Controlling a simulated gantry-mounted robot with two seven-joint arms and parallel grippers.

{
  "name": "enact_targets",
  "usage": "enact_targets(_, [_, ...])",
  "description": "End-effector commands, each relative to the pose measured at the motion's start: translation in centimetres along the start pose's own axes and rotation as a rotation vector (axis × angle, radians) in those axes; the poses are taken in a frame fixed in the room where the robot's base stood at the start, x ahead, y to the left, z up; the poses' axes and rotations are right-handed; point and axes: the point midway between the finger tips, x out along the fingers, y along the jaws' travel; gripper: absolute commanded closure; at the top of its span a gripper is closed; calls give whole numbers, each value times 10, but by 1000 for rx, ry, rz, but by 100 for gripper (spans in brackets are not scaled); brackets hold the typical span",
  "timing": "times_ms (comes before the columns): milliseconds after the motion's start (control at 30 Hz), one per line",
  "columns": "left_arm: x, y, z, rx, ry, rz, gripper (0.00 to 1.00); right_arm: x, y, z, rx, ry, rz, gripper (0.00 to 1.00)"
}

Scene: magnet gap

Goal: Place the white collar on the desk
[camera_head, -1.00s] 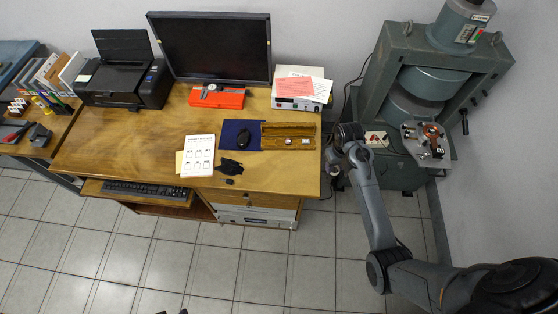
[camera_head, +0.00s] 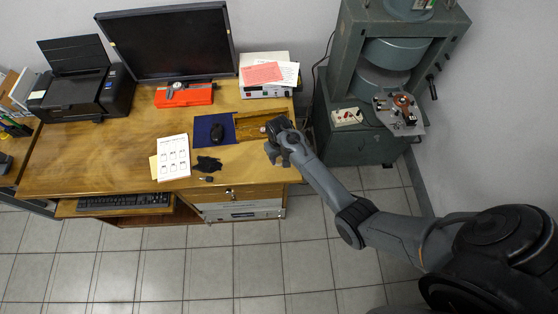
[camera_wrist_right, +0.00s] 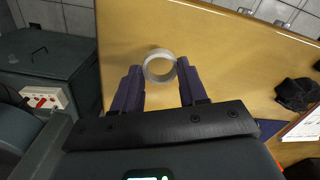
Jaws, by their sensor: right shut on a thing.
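The white collar (camera_wrist_right: 148,67), a short pale ring, shows in the right wrist view between the two fingertips of my right gripper (camera_wrist_right: 160,72), which is shut on it. In the head view my right gripper (camera_head: 277,157) is over the right front part of the wooden desk (camera_head: 120,145). The desk top also shows below the collar in the wrist view (camera_wrist_right: 235,65). I cannot tell whether the collar touches the desk. In the head view I cannot make out the collar. My left gripper is out of view.
A wooden tray (camera_head: 247,133) lies just behind my right gripper. The large green magnet (camera_head: 345,90) stands right of the desk. Bare wood lies at the left.

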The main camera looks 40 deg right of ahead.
Motion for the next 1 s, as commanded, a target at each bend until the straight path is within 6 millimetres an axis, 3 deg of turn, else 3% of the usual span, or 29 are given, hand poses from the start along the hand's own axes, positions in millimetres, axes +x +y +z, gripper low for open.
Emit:
enact_targets(200, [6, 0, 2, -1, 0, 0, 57, 28, 0, 1, 0, -2, 0, 84])
enact_targets(700, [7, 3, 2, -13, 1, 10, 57, 36, 1, 1, 0, -1, 0, 84])
enact_targets(733, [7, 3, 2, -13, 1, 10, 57, 35, 1, 1, 0, -1, 0, 53])
enact_targets(867, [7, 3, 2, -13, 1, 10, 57, 35, 1, 1, 0, -1, 0, 33])
enact_targets(1000, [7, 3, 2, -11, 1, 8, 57, 35, 1, 1, 0, -1, 0, 32])
